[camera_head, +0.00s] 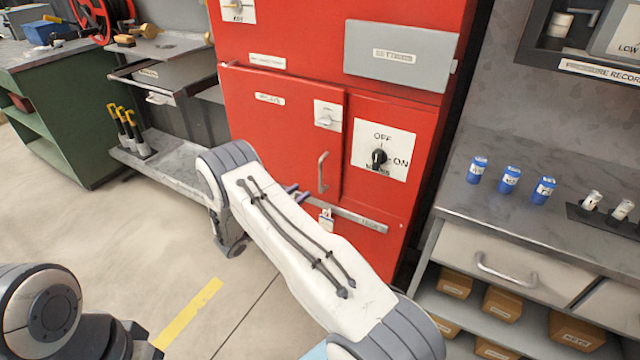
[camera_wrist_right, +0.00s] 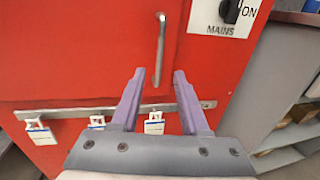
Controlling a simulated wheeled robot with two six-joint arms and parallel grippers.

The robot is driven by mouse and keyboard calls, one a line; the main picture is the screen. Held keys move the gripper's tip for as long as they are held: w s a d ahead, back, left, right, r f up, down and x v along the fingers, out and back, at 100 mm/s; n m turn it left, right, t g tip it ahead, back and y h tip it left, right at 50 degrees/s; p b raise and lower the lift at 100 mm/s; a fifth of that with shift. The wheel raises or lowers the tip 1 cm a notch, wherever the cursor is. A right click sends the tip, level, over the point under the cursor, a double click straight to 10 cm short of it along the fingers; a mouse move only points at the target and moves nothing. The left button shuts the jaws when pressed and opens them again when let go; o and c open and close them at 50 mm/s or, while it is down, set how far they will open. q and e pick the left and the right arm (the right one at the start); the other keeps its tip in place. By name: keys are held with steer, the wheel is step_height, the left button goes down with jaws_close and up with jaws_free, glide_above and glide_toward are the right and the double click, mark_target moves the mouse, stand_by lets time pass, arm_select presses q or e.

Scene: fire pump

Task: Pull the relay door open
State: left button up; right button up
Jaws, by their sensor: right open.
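The relay door (camera_head: 285,130) is a red panel with a small label on the red cabinet. It looks shut or nearly flush; I cannot tell if it is slightly ajar. Its vertical metal handle (camera_head: 322,172) is near its right edge and also shows in the right wrist view (camera_wrist_right: 160,48). My right gripper (camera_wrist_right: 159,75) is open, its purple fingers pointing at the door with the handle's lower end between and beyond the tips. Nothing is held. In the head view my forearm hides most of this gripper. My left arm is at the lower left, its gripper out of frame.
A metal bar (camera_wrist_right: 70,113) with several hanging padlocks and tags runs below the handle. The OFF/ON mains switch (camera_head: 379,157) is right of the door. A grey workbench (camera_head: 500,215) with blue cylinders stands at right. Floor at left is clear.

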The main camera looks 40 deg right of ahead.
mark_target(320, 190)
steer(key=d, duration=0.3)
steer(key=w+d, duration=0.1)
steer(key=d, duration=0.2)
steer(key=w+d, duration=0.1)
steer(key=d, duration=0.3)
steer(key=shift+d, duration=0.1)
jaws_close()
stand_by(1.2)
